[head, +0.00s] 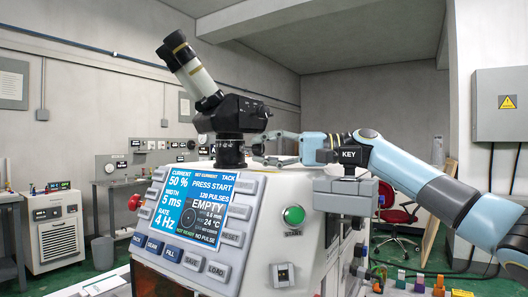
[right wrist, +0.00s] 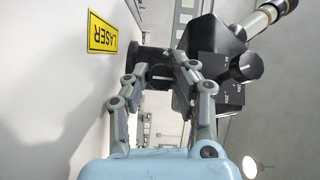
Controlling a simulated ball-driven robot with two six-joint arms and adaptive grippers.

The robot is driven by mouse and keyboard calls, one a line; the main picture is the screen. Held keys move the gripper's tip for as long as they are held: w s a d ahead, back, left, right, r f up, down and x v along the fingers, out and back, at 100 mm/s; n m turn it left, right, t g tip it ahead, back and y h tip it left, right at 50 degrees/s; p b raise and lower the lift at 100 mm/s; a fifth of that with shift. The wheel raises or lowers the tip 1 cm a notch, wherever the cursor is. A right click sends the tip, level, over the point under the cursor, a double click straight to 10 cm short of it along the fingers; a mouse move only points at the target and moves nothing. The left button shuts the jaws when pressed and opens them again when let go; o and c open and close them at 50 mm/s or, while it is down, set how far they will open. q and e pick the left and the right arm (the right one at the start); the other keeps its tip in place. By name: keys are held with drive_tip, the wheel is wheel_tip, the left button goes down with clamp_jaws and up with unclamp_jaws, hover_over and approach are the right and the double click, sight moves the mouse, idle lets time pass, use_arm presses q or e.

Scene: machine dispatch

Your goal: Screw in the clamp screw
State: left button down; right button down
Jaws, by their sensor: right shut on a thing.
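The black and white microscope (head: 232,112) stands on top of the white laser machine (head: 262,185), on a dark round collar (head: 230,152). My right gripper (head: 262,149) reaches in from the right, its fingertips at the right side of this collar. In the right wrist view its fingers (right wrist: 155,62) are closed in on a small dark part in front of the collar, which I take as the clamp screw. The screw is mostly hidden by the fingers, so I cannot tell how deep it sits. The microscope head (right wrist: 212,62) is close beside the right finger. My left gripper is not in view.
The machine's control panel (head: 206,214) with its lit screen faces me, and a green button (head: 293,215) is on its side. A yellow LASER label (right wrist: 103,34) is near the gripper. A red chair (head: 397,212) and small coloured parts (head: 439,284) are at the right.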

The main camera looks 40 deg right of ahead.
drive_tip(key=c, duration=1.1)
unclamp_jaws()
